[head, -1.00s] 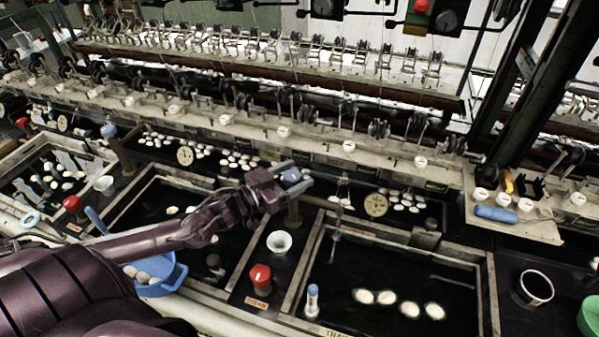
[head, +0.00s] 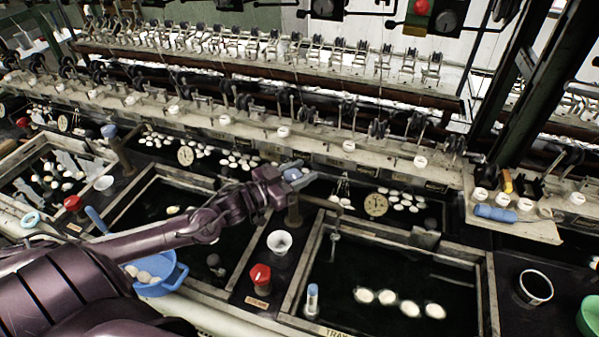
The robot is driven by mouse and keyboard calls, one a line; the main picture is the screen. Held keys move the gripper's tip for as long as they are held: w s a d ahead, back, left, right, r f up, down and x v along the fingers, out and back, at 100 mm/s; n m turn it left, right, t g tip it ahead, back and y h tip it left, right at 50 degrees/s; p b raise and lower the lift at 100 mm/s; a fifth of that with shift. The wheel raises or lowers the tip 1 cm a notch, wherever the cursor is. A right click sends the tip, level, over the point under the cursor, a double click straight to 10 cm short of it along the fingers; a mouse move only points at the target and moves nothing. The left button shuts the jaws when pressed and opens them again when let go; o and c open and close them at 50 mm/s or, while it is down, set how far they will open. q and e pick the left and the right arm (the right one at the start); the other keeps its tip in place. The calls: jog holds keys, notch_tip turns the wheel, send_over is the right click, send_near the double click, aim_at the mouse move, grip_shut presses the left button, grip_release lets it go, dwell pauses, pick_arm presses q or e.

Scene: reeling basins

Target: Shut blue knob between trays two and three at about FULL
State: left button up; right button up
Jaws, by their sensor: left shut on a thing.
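The blue knob (head: 292,174) sits on top of a brown post with a pipe (head: 294,212), on the dark strip between the middle basin tray (head: 252,240) and the right basin tray (head: 480,255). My left gripper (head: 298,174) is shut on the knob, with its fingers on either side of it. The fingers hide much of the knob, so its exact turn angle is hard to read. A similar blue knob (head: 109,131) stands on a post between the left and middle trays. My right gripper is not in view.
A red knob (head: 260,275) and a white cup (head: 279,242) stand on the strip in front of the post. A blue bowl (head: 165,283) of cocoons lies beneath my left arm. White cocoons (head: 387,298) float in the right tray. A dial (head: 376,205) stands behind it.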

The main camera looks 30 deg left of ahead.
pick_arm(q)
jog(key=shift+m+h, duration=0.3)
jog(key=shift+h, duration=0.1)
jog(key=shift+d+m+g+h, duration=0.1)
jog(key=shift+m+g+h, duration=0.4)
jog(key=shift+h, duration=0.2)
jog(key=shift+s+d+f+m+g+h+b, duration=0.1)
jog(key=shift+f+m+g+h+b, duration=0.05)
jog(key=shift+m+g+h+b, duration=0.7)
jog(key=m+g+h+b, duration=0.1)
jog(key=b, duration=0.1)
jog(key=m+g+h+b, duration=0.1)
jog(key=h+b, duration=0.1)
jog(key=m+g+h+b, duration=0.1)
jog(key=m+g+b, duration=0.1)
jog(key=shift+s+d+f, duration=0.1)
jog(key=shift+s+d, duration=0.15)
jog(key=shift+s, duration=0.05)
jog(key=shift+s+d+r+m+g+h+b, duration=0.15)
jog(key=shift+r+m+g+h+b, duration=0.15)
jog(key=shift+g+h+b, duration=0.55)
jog(key=shift+y, duration=0.3)
jog(key=o, duration=1)
jog(key=shift+c, duration=0.2)
jog(key=v, duration=0.8)
jog(key=shift+b, duration=0.35)
